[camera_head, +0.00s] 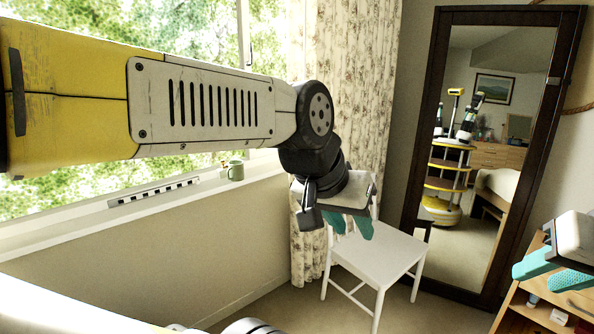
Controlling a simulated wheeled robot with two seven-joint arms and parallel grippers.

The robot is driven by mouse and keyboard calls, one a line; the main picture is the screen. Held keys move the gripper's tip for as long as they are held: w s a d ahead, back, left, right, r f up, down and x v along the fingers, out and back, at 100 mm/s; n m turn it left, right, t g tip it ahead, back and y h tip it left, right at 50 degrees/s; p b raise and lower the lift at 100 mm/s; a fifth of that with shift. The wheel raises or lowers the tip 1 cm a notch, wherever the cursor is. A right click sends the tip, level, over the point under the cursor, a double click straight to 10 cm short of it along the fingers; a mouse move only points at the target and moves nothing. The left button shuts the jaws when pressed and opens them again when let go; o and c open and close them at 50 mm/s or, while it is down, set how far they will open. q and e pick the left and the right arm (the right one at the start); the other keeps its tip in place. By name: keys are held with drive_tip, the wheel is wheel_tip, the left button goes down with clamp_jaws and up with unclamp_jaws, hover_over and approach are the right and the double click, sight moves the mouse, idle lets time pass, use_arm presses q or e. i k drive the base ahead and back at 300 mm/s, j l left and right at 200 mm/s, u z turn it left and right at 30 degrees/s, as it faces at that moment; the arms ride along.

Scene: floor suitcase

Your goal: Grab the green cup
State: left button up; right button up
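The green cup (236,171) stands upright on the windowsill, its handle toward the left. It is small in view, just below my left arm. My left gripper (351,226) points downward to the right of the cup, well apart from it, in front of the curtain and above the white chair. Its teal fingers are spread with nothing between them. My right gripper (551,272) is at the right edge, partly cut off by the frame. Its two teal fingers show apart, with nothing seen between them.
The windowsill (85,222) runs along the left wall with a black-and-white striped strip (153,193) on it. A white chair (380,256) stands below my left gripper. A tall dark-framed mirror (412,183) leans behind. A wooden shelf (508,306) is at the lower right.

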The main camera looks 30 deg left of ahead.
sight(236, 170)
drive_tip(key=i+l+u, duration=0.1)
drive_tip(key=i+u, duration=0.35)
drive_tip(key=i+l+u, duration=0.15)
drive_tip(key=u, duration=0.3)
drive_tip(key=i+l+u, duration=0.1)
drive_tip(key=i+u, duration=0.15)
drive_tip(key=u, duration=0.25)
drive_tip(key=i+l+u, duration=0.15)
drive_tip(key=u, duration=0.35)
drive_tip(key=i+l+u, duration=0.2)
drive_tip(key=u, duration=0.3)
drive_tip(key=i+l+u, duration=0.15)
drive_tip(key=l+u, duration=0.35)
drive_tip(key=i+l+u, duration=0.2)
drive_tip(key=l+u, duration=0.2)
